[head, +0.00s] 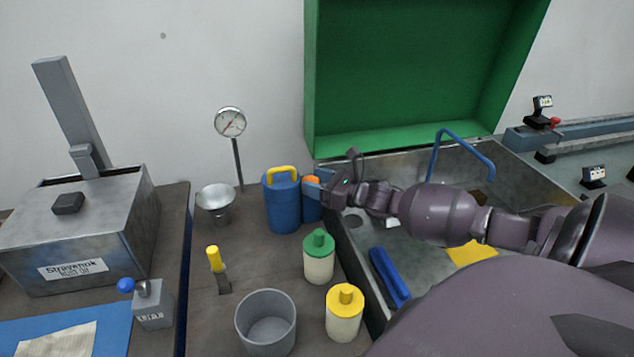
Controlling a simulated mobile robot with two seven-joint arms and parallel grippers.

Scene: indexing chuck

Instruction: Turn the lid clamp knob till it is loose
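My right gripper (326,186) reaches in from the right, over the open metal case, to its left edge. Its blue-grey fingers are at a small orange knob-like top (311,181) on a blue cylinder (311,208). The fingers partly cover this top, and I cannot tell whether they are shut on it or only around it. I cannot tell for sure whether this is the lid clamp knob. A dark square knob (68,203) sits on the grey labelled box at the left, well apart from my gripper. My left gripper is not in view.
A blue can (282,204) with a yellow handle stands close left of my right gripper. Green-capped (319,262) and yellow-capped (344,315) bottles, a grey cup (266,325) and a funnel (216,203) stand nearby. The green case lid (410,75) stands raised behind.

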